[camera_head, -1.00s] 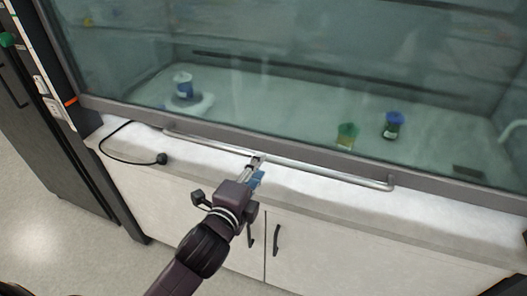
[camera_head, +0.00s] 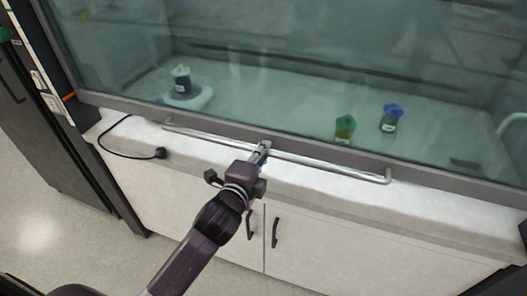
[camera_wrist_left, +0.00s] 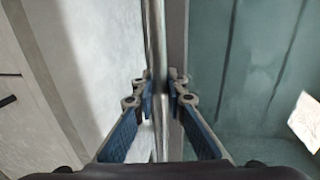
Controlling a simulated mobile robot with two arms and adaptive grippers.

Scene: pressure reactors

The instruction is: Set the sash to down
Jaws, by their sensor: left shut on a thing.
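The sash (camera_head: 300,75) is a large tinted glass pane with a grey lower frame (camera_head: 440,180). The frame is low, close above the white counter; I cannot tell whether it touches. A long metal bar handle (camera_head: 330,167) runs along the front of the sash. My left gripper (camera_head: 264,147) is shut on the bar near its middle. In the left wrist view, the blue-padded fingers (camera_wrist_left: 160,88) close from both sides around the handle (camera_wrist_left: 153,35), beside the sash frame (camera_wrist_left: 176,35). My right gripper is not in view.
Behind the glass stand a blue-capped bottle (camera_head: 181,78) on a round white device (camera_head: 190,100), a green-topped container (camera_head: 345,127) and a blue-topped one (camera_head: 391,118). A black cable (camera_head: 125,153) lies on the left of the counter (camera_head: 215,165). Cabinet doors (camera_head: 330,245) are below.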

